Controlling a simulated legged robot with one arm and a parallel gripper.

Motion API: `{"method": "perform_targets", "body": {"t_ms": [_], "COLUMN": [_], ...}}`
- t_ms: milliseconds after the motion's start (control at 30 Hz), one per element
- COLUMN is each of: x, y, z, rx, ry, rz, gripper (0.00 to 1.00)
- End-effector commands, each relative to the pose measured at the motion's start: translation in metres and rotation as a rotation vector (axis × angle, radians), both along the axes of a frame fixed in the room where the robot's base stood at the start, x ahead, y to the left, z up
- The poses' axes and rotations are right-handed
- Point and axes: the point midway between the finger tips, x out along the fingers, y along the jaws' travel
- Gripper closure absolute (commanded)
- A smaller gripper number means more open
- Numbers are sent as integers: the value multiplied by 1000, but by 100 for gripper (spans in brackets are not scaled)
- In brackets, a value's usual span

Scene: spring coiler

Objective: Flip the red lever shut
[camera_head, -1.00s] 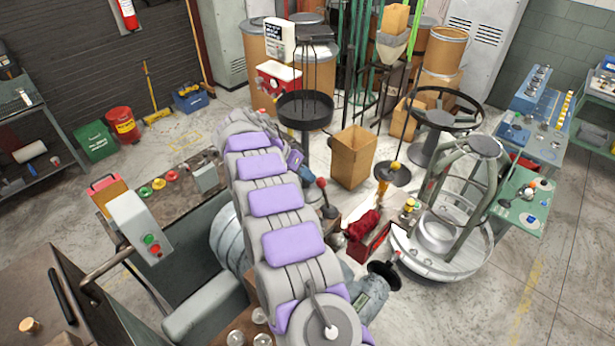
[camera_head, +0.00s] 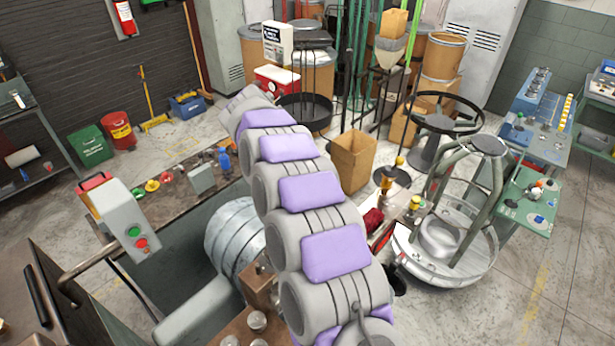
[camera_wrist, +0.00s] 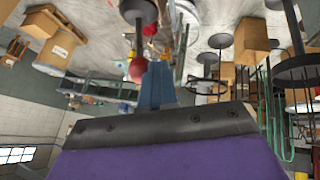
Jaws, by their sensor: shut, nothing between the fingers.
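In the wrist view, the blue fingers of my gripper (camera_wrist: 157,80) are together and hold nothing. A red ball knob (camera_wrist: 138,70) on a dark shaft, which looks like the red lever, shows just left of the fingertips. I cannot tell whether they touch. In the head view, my grey and purple arm reaches up and left across the machine, and a blue fingertip part shows left of it (camera_head: 224,160). The lever's red knob is not clearly visible there, and my arm covers the middle of the machine.
A grey control box (camera_head: 130,225) with green and red buttons stands at the left. A round white stand with bent grey legs (camera_head: 460,265) is at the right. A cardboard box (camera_head: 353,160) and a black round tray (camera_head: 305,110) stand behind my arm.

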Motion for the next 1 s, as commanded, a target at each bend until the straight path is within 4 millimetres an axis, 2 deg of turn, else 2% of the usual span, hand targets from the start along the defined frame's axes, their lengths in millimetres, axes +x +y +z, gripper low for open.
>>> {"method": "perform_targets", "body": {"t_ms": [67, 1000], "x": [-2, -33], "y": [-5, -44], "z": [-4, 7], "rx": [20, 318], "ry": [-15, -249], "rz": [-1, -3], "gripper": [100, 100]}}
